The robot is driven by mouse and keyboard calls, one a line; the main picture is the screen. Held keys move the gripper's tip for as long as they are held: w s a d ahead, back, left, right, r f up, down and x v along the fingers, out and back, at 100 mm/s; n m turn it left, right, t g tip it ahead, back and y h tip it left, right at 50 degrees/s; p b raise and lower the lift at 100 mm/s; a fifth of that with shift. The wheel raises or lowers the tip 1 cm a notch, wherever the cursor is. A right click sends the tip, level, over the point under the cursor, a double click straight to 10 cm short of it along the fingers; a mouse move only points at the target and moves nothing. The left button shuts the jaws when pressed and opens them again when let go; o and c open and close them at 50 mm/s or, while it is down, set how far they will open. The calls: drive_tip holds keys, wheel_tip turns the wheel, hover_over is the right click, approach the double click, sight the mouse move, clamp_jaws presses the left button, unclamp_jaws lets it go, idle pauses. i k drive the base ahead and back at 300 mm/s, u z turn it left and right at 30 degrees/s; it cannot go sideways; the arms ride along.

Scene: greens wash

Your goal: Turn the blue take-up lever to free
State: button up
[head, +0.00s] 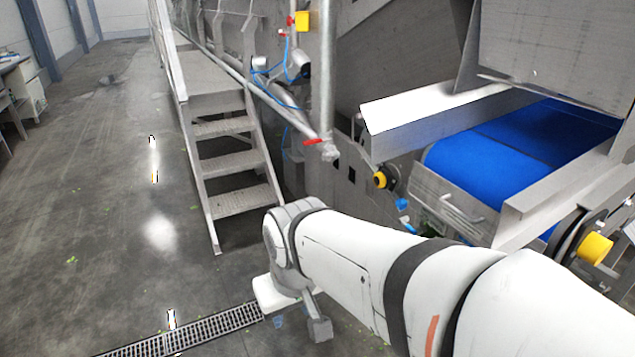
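A small blue lever-like part (402,204) sits on the steel side of the conveyor, below the end of the white-topped guard. I take it for the blue take-up lever; it is too small to tell how it is turned. My white arm reaches in from the lower right and covers the conveyor frame just below it. What shows of my gripper end (318,327) is a grey piece low in the middle, left of and below the blue part and apart from it. The fingers are not clear, so I cannot tell open or shut.
The blue conveyor belt (510,150) lies at the right. Yellow knobs (380,180) and (594,248) stick out from its side. Metal steps (232,165) stand left. The floor (95,210) left is open, with a drain grate (205,330).

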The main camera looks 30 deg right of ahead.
sight(405, 220)
drive_tip(key=z, duration=0.5)
drive_tip(key=i, duration=0.85)
drive_tip(key=z, duration=0.8)
